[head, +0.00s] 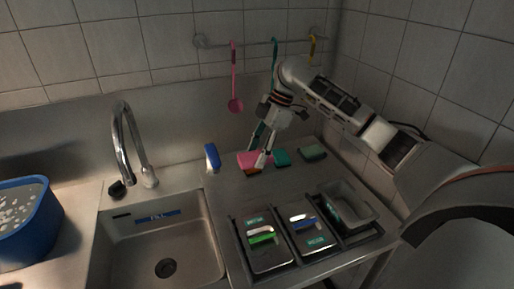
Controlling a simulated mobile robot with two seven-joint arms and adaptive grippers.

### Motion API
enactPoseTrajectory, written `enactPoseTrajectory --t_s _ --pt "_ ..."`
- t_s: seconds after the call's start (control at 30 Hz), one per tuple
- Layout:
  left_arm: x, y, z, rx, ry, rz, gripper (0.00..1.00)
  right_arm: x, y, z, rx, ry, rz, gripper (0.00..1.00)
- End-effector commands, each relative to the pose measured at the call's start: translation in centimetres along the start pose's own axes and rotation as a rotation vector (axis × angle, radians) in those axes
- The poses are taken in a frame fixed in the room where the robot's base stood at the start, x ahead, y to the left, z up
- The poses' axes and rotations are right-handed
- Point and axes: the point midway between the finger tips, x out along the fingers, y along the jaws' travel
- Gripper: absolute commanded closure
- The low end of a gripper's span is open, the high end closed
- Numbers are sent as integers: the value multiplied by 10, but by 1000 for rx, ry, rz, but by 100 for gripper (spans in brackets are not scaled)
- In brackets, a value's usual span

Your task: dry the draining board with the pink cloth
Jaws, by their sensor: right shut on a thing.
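The pink cloth (245,158) lies at the back of the steel draining board (290,183), right of the sink. My right gripper (263,160) reaches down from the upper right and is shut on the pink cloth at its right side. The fingers hide part of the cloth. An orange-red piece (252,171) shows just below the pink one; I cannot tell whether it is a separate thing. My left gripper is not in view.
A teal piece (282,158) and a grey-green piece (312,152) lie right of the pink cloth. A black rack (238,238) with labelled bins fills the front. The sink (190,243) lies left; utensils hang behind.

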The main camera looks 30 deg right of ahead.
Motion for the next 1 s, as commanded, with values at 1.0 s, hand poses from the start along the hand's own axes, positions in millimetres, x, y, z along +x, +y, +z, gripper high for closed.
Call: enactPoseTrajectory --t_s 1.0 --pt "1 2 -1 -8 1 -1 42 63 0 26 2 1 0 75"
